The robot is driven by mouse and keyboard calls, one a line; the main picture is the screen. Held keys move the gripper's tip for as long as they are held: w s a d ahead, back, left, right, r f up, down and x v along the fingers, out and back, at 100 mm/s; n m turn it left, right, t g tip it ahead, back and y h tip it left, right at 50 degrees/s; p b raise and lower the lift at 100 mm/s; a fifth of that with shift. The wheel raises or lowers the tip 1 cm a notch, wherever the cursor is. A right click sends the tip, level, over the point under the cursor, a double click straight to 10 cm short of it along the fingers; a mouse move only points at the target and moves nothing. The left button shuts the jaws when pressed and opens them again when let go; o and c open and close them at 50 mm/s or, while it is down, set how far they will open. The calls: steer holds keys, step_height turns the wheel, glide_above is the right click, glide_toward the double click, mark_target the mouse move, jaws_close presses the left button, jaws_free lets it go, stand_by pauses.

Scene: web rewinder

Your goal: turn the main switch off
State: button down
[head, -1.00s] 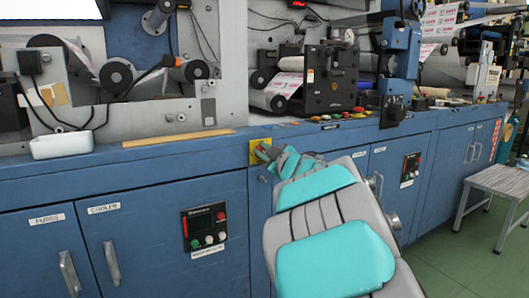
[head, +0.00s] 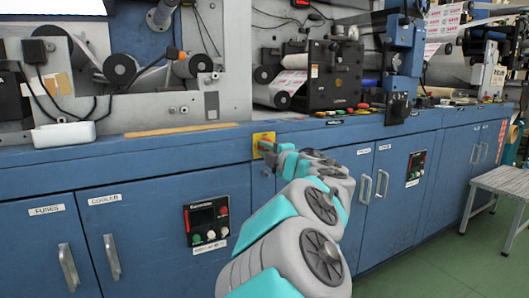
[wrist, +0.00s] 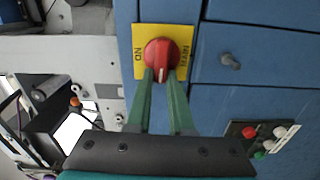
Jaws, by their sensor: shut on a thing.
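The main switch is a red rotary knob (wrist: 161,53) on a yellow plate (wrist: 190,38) with lettering on its left and right sides in the wrist view. The knob's pale mark points down in that view, between the fingers. My gripper (wrist: 161,74) is shut on the knob's grip, one green finger on each side. In the head view the yellow plate (head: 257,138) is on the blue cabinet front, just under the counter edge. My gripper (head: 268,147) reaches it from the right and covers most of the knob.
A control panel (head: 207,222) with a display and buttons is on the cabinet door, left of my arm. Door handles (head: 367,189) stick out to the right. A grey stool (head: 500,185) stands at the far right on open green floor.

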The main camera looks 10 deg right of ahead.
steer(key=shift+f+n, duration=0.15)
steer(key=shift+n, duration=0.25)
steer(key=c, duration=0.8)
jaws_free()
steer(key=shift+a, duration=0.1)
steer(key=v, duration=0.8)
